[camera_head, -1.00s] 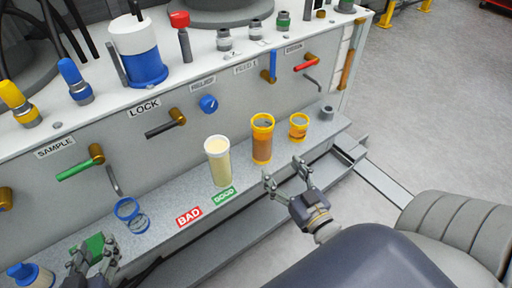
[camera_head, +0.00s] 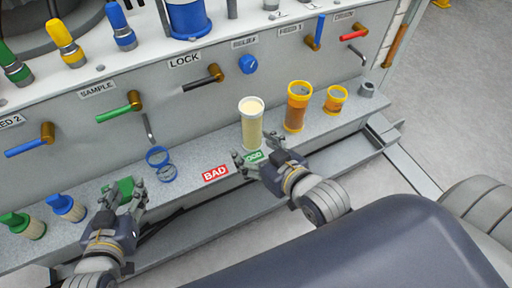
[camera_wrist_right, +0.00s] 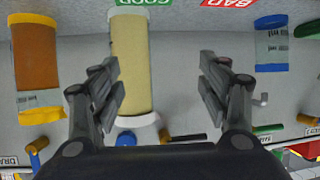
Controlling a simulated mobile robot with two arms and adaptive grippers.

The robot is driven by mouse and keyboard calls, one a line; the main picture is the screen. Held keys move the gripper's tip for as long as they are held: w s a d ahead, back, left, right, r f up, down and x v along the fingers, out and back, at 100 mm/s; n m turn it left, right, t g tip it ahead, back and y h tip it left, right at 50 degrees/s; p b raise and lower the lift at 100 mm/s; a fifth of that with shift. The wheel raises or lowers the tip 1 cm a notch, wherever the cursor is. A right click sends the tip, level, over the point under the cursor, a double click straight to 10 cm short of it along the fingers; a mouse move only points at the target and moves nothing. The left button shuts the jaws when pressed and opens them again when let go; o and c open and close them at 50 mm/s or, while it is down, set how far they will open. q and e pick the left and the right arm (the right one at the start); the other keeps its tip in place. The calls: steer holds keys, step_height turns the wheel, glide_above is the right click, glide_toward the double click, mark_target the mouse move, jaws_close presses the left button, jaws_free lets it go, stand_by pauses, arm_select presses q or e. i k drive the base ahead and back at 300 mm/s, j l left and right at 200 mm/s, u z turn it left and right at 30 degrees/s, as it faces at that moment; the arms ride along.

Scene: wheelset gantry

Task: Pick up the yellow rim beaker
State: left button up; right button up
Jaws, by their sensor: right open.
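The tall beaker (camera_head: 298,108) with a yellow-orange rim and brown content stands upright on the grey shelf; it also shows at the upper left of the right wrist view (camera_wrist_right: 37,62). A shorter beaker (camera_head: 336,100) with a similar rim stands right of it. A pale-rimmed beaker (camera_head: 252,126) with cream-yellow content stands left of it. My right gripper (camera_head: 259,159) is open and empty in front of this pale beaker. In the right wrist view the pale beaker (camera_wrist_right: 132,65) appears between the open fingers, nearer the left one. My left gripper (camera_head: 123,200) looks open at the shelf's left.
A clear blue-rimmed beaker (camera_head: 159,165) stands between my grippers. BAD (camera_head: 215,173) and GOOD (camera_head: 255,156) labels mark the shelf edge. The panel with valve handles (camera_head: 205,78) rises behind.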

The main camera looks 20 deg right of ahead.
mark_target(336, 97)
steer(key=z, duration=1.4)
steer(key=k+l, duration=0.1)
steer(key=l+u, duration=0.25)
steer(key=l, duration=0.65)
steer(key=i+l+u, duration=0.1)
steer(key=l, duration=0.2)
steer(key=i+l, duration=0.2)
steer(key=i, duration=0.5)
steer(key=j+u, duration=0.05)
